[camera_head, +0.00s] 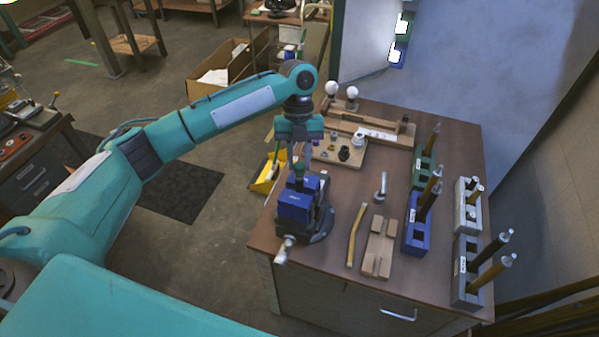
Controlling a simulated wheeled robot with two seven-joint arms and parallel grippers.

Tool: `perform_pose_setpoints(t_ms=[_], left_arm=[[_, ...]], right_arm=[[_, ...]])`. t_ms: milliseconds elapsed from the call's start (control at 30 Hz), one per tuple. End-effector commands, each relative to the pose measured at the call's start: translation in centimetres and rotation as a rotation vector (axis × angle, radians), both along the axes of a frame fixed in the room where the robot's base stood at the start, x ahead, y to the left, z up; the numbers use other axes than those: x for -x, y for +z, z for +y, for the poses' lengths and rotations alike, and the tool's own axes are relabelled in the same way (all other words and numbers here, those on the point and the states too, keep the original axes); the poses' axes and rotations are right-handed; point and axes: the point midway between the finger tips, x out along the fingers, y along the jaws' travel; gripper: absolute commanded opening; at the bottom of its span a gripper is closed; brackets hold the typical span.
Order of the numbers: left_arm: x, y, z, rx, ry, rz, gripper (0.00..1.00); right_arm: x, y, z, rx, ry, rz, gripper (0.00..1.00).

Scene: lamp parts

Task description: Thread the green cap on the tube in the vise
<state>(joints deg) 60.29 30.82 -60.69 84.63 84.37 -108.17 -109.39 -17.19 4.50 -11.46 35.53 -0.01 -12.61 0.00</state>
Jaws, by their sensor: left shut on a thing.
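The blue vise (296,208) stands at the left front of the workbench, its handle pointing toward the front left. The small dark green cap (299,170) shows just above the vise jaws. My left gripper (299,162) points down over the vise and is shut on the green cap. The tube in the vise is mostly hidden by the cap and the jaws, and I cannot tell how the cap's rim sits on it. My right gripper is not in view.
Right of the vise lie a yellow strip (357,236), a wooden block (379,247) and a metal part (381,188). Behind is a board of small parts (326,153) and two white bulbs (332,88). Blue (416,238), green and grey racks hold upright tubes at right.

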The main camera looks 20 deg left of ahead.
Motion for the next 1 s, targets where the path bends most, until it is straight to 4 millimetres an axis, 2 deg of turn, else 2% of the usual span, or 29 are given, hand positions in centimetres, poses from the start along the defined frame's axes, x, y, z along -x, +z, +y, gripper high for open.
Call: perform_pose_setpoints(t_ms=[33, 167, 533, 700, 1000], left_arm=[[0.2, -0.7, -0.1, -0.005, -0.048, 0.008, 0.0], [0.1, -0.6, -0.2, -0.004, -0.131, 0.008, 0.0], [0.1, -0.6, -0.2, -0.004, -0.171, 0.006, 0.0], [0.1, -0.7, -0.5, -0.005, -0.367, 0.007, 0.0], [0.1, -0.3, -0.8, -0.006, -0.689, 0.008, 0.0]], right_arm=[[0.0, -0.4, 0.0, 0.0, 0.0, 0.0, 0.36], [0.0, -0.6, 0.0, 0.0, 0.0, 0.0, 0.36], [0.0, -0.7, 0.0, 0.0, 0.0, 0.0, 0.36], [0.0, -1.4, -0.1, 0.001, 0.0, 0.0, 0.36], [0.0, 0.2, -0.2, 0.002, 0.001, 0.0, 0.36]])
